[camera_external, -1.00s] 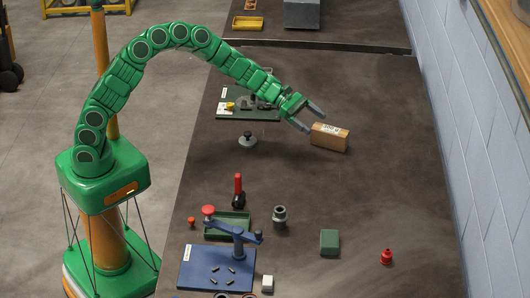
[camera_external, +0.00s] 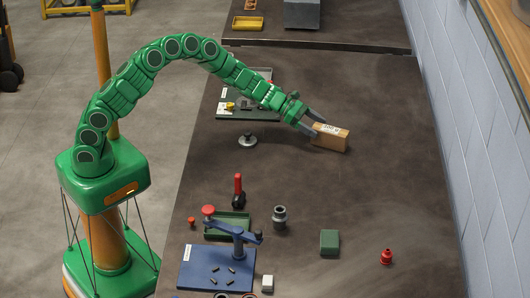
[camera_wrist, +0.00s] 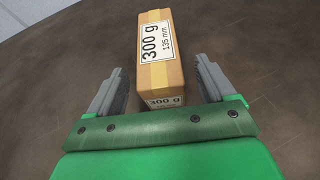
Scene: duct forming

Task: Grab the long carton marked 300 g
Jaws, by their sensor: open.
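The long carton (camera_external: 333,139) is a brown box lying on the dark bench, at the upper right of the external view. In the wrist view the carton (camera_wrist: 159,73) has white labels reading "300 g" and "135 mm" and tan tape. My gripper (camera_external: 314,125) is open at the carton's left end. In the wrist view my gripper's (camera_wrist: 160,85) grey fingers stand on either side of the carton's near end, with a gap showing on each side.
A green fixture board (camera_external: 238,115) and a round metal-footed piece (camera_external: 247,140) lie left of the carton. A blue fixture (camera_external: 215,268), green block (camera_external: 329,241), grey fitting (camera_external: 279,216) and red piece (camera_external: 386,257) stand nearer the front. The bench right of the carton is clear.

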